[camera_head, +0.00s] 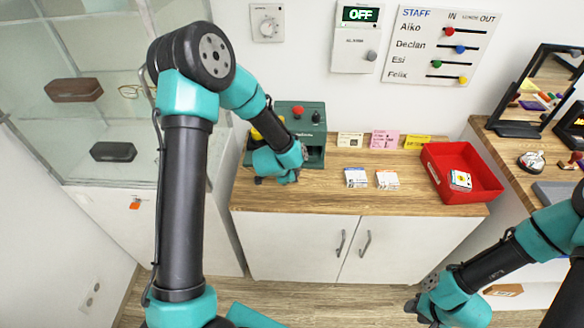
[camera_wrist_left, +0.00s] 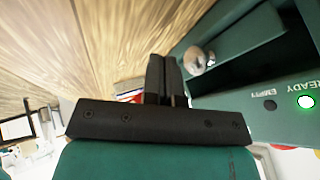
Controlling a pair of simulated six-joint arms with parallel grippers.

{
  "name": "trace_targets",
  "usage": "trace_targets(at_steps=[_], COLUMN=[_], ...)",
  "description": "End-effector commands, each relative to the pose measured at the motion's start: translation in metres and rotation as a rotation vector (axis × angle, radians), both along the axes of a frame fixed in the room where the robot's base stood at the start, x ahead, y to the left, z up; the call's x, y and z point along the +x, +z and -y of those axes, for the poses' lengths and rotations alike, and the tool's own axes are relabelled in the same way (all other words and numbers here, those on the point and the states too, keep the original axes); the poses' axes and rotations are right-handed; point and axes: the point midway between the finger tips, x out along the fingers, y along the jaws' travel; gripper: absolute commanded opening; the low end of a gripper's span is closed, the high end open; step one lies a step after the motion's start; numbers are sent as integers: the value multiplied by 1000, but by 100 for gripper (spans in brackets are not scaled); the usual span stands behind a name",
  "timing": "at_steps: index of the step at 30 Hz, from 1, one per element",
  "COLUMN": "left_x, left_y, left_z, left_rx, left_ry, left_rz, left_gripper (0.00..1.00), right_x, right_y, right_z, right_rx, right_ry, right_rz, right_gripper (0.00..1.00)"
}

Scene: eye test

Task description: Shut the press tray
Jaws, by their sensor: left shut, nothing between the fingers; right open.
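The green press (camera_head: 312,132) stands at the left end of the wooden counter, partly hidden behind my left arm. My left gripper (camera_head: 272,180) is low in front of its left part, shut and empty. In the left wrist view, the shut fingertips (camera_wrist_left: 165,62) are close beside a round pale knob (camera_wrist_left: 196,60) on a green part (camera_wrist_left: 235,42), likely the tray; I cannot tell whether they touch. How far the tray stands out is unclear. The press panel (camera_wrist_left: 285,120) shows a lit READY light and a dark EMPTY light. My right gripper (camera_head: 424,312) is open and empty, low at the right.
Small cards (camera_head: 356,178) lie on the counter (camera_head: 310,198). A red bin (camera_head: 480,178) with a card inside stands at the right. Upright labels (camera_head: 384,139) stand along the back. A glass cabinet (camera_head: 100,110) is at the left. The counter's middle front is clear.

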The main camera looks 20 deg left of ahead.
Motion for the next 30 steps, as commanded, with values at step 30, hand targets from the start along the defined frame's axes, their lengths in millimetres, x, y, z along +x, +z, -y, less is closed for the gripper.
trace_targets(at_steps=[30], left_x=[-67], left_y=[79], left_z=[-11], left_rx=[-1], left_ry=[-7], left_rz=[-6], left_gripper=[0], right_x=[0], right_y=[0], right_z=[0], right_rx=[0], right_ry=[0], right_rz=[0], right_gripper=[43])
